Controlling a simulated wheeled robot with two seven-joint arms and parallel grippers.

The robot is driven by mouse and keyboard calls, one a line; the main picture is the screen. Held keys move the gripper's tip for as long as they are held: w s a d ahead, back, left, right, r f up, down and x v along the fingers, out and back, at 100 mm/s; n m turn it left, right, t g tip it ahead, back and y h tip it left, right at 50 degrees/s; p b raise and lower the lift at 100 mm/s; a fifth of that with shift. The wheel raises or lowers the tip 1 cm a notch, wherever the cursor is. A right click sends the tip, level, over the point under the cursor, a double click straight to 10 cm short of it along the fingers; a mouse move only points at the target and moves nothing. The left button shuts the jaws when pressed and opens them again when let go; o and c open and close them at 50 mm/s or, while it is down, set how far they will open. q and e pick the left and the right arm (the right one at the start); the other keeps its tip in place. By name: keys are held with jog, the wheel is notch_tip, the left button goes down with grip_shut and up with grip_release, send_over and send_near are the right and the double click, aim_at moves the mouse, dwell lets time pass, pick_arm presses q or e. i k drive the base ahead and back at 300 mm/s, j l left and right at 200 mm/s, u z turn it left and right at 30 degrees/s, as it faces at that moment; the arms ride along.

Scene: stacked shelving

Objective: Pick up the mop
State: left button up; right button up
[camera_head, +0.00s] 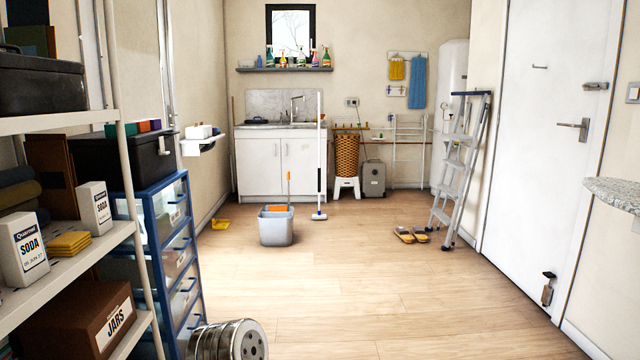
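A mop with a long thin white pole (319,150) stands upright on the wood floor in front of the sink cabinet. Its flat head, blue and white, rests on the floor. A grey bucket (276,230) stands just left of the mop, with an orange item and a thin orange handle rising from it. The mop stands apart from the bucket. Neither of my grippers shows in the head view.
Shelving (75,255) and a blue drawer unit (180,260) fill the left side. A silver perforated cylinder (212,342) sits at the bottom. A stepladder (461,170) and yellow slippers (411,235) stand right of the mop. The central floor is clear.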

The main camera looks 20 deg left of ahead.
aim_at(319, 216)
jog(key=u, duration=0.5)
jog(key=i, duration=7.2)
jog(key=j+u, duration=0.05)
jog(key=j, duration=0.3)
